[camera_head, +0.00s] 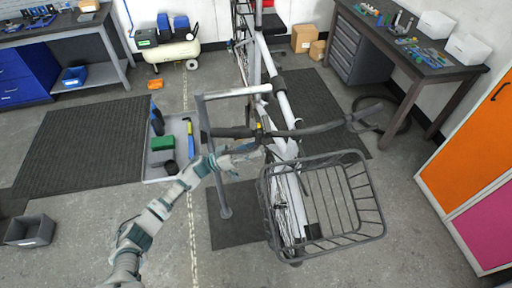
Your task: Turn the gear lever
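A cargo bike with a white frame (284,104) stands in the middle, its dark handlebar (310,131) running across the view. A dark wire basket (325,205) is at its front. My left arm comes up from the bottom left, and its gripper (258,147) is at the left half of the handlebar, close to the stem and just on the near side of the bar. A small yellowish part (260,135) shows on the bar by the fingertips. I cannot make out the gear lever for sure, nor whether the fingers are open or touch anything. My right gripper is out of view.
A grey tool tray (153,170) with a green box (162,142) stands left of the bike, beside a grey work stand (223,185). Workbenches (445,65) line the back, with cabinets (465,145) at right. Floor at the lower left is mostly free.

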